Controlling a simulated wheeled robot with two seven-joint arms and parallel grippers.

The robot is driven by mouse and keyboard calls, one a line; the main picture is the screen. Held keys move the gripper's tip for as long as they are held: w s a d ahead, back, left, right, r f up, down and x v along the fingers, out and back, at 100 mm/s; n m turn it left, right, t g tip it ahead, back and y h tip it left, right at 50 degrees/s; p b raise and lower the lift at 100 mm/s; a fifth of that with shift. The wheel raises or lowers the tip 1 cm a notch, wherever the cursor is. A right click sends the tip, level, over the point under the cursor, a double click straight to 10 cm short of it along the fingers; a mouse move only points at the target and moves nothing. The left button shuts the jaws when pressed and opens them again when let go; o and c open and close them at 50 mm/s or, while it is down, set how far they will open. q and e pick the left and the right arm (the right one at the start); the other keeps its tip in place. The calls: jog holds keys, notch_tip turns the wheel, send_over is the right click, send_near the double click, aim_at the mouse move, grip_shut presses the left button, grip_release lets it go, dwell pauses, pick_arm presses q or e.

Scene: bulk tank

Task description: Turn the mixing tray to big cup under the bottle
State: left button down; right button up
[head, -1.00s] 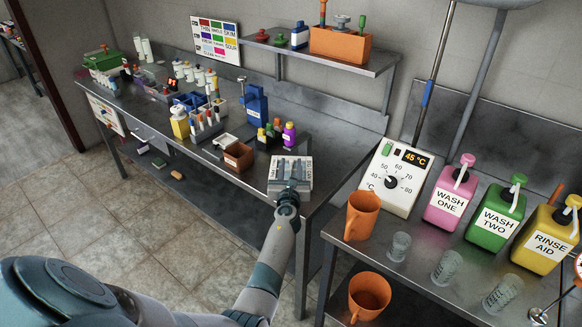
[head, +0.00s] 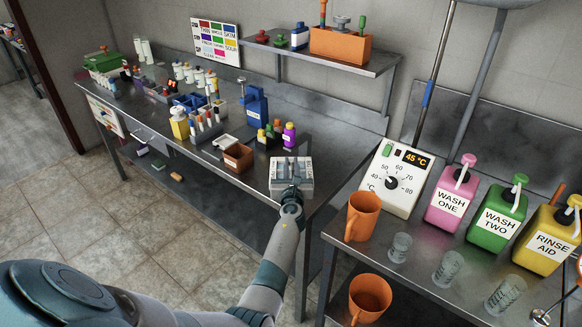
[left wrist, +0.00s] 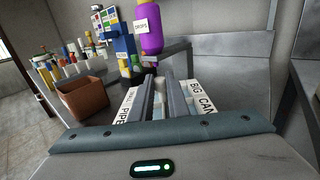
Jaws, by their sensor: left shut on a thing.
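The mixing tray (head: 306,179) is a small pale block at the bench's near right end. In the left wrist view, white labels show on it: one on the left (left wrist: 129,106) partly reads "PIPE", one on the right (left wrist: 203,100) "BIG CAN". My left gripper (head: 292,184) reaches it from the front and is shut on its middle part, between the labels. The fingers (left wrist: 160,100) hide what they grip. My right gripper is not in view.
A brown box (head: 238,157) stands left of the tray, and a blue device (head: 256,105) behind it. Small coloured bottles (head: 270,132) stand beside the purple one. A side table at right holds orange jugs (head: 363,215), glasses and wash bottles. The bench right of the tray is clear.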

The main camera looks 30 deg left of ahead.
pick_arm(q)
jog(key=n+g+y+b, duration=0.2)
jog(key=b, duration=0.1)
jog(key=n+g+y+b, duration=0.1)
jog(key=shift+w+d+f+y, duration=0.25)
jog(key=shift+f+y, duration=0.05)
jog(key=shift+r+n+g+y+b, duration=0.15)
jog(key=shift+n+g+y+b, duration=0.25)
jog(key=shift+g+b, duration=0.25)
jog(key=shift+r, duration=0.15)
jog(key=c, duration=1.7)
grip_release()
